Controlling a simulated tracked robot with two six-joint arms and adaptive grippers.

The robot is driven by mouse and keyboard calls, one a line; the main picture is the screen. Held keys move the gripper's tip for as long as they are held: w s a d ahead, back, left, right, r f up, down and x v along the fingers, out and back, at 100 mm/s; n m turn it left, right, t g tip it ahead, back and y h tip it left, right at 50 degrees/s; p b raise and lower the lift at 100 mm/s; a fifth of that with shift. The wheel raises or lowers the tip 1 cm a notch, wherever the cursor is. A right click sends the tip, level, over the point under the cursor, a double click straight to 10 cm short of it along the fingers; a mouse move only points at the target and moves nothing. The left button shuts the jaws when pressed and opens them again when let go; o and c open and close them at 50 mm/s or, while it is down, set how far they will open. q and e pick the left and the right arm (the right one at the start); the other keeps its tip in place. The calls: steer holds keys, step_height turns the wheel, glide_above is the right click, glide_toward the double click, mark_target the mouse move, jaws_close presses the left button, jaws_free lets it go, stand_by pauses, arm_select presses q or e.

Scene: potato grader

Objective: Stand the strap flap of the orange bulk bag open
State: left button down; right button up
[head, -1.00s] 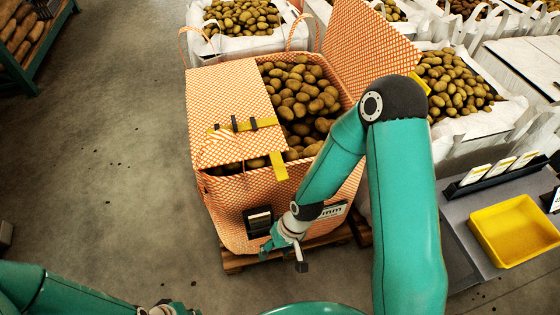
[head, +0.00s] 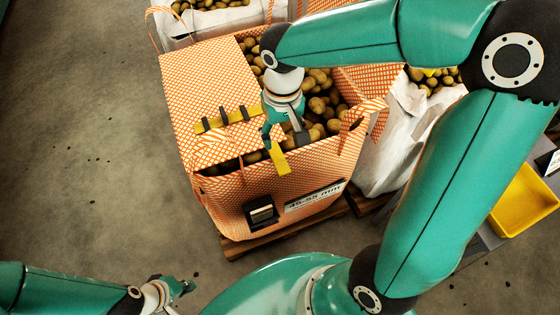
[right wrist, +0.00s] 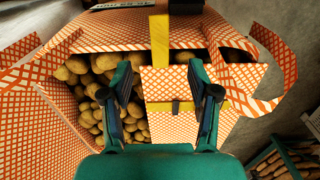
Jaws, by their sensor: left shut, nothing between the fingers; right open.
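The orange checked bulk bag (head: 250,212) stands on a pallet, full of potatoes. Its strap flap (head: 205,82) lies flat over the left part of the opening; it also shows in the right wrist view (right wrist: 170,84). A yellow strap (head: 208,125) with dark loops crosses the flap, and a yellow tail (head: 277,158) hangs over the front rim. My right gripper (head: 284,138) is open, pointing down over the bag by the flap's edge and tail. In the right wrist view its fingers (right wrist: 162,95) stand either side of the flap's edge; contact cannot be told. My left gripper (head: 180,288) is shut and empty, low at the front left.
Potatoes (head: 325,105) show right of the flap. Orange loops rise at the bag's corners, one (head: 365,118) near my right arm. A white bag (head: 395,150) and a yellow tray (head: 522,203) are to the right. The floor (head: 80,150) at left is mostly clear.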

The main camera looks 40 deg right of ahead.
mark_target(282, 167)
step_height(282, 167, down, 12)
steer(key=shift+f+b, duration=0.2)
steer(key=shift+b, duration=0.15)
